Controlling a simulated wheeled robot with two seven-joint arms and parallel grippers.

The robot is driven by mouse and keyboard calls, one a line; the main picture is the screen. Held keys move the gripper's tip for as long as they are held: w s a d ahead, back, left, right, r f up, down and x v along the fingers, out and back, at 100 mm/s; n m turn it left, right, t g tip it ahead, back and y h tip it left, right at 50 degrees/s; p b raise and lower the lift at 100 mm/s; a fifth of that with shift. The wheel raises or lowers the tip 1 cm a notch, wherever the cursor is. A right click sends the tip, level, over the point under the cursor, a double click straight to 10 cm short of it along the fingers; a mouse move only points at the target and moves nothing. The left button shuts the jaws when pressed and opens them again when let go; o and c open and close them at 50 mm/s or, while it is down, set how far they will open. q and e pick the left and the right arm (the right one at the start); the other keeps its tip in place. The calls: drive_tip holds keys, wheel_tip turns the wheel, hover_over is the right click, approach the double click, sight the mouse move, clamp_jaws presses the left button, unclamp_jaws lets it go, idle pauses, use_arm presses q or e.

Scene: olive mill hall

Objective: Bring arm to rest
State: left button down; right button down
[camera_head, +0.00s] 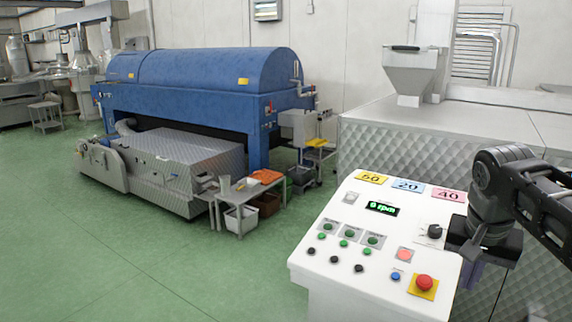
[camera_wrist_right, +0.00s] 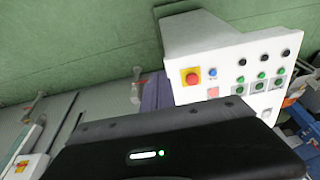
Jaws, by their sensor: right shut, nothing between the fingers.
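My right arm comes in from the right in the head view, over the right edge of a white control panel. My right gripper (camera_head: 456,246) is shut and empty, close beside a black rotary knob (camera_head: 435,231); I cannot tell whether they touch. In the right wrist view the dark gripper body fills the bottom, with a lit green light, and its fingertips cannot be made out. The control panel (camera_head: 330,215) also shows in that view (camera_wrist_right: 205,45). My left gripper is not in view.
The panel has a red emergency button (camera_head: 424,283), several small buttons and a green display (camera_head: 382,208). A quilted metal machine (camera_head: 400,150) stands behind it. A blue machine (camera_head: 200,75) and a small table (camera_head: 240,192) stand further left. Green floor at left is clear.

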drive_tip(key=w+a+f+n+t+y, duration=0.3)
drive_tip(key=w+a+f+n+t, duration=0.15)
drive_tip(key=w+a+f, duration=0.55)
drive_tip(key=a+f+n+y, duration=0.1)
drive_tip(key=a+f, duration=0.3)
drive_tip(key=f, duration=0.4)
drive_tip(key=a+f+n+y, duration=0.1)
drive_tip(key=a+f, duration=0.3)
drive_tip(key=f, duration=0.4)
drive_tip(key=s+a+f+g, duration=0.1)
drive_tip(key=s+a+f, duration=0.2)
drive_tip(key=s+f, duration=0.35)
drive_tip(key=s+a+f+g, duration=0.1)
drive_tip(key=s+a+f, duration=0.25)
drive_tip(key=f, duration=0.65)
drive_tip(key=s+a+f+g, duration=0.1)
drive_tip(key=s+f, duration=0.2)
drive_tip(key=s, duration=0.4)
drive_tip(key=s+a+f+g, duration=0.2)
drive_tip(key=s+f, duration=0.2)
drive_tip(key=s, duration=0.3)
drive_tip(key=s+a+f+g+y, duration=0.1)
drive_tip(key=s+f+g, duration=0.1)
drive_tip(key=s, duration=0.4)
drive_tip(key=shift+s+a+f+m, duration=0.15)
drive_tip(key=shift+s+f+m, duration=0.3)
drive_tip(key=shift+f, duration=0.45)
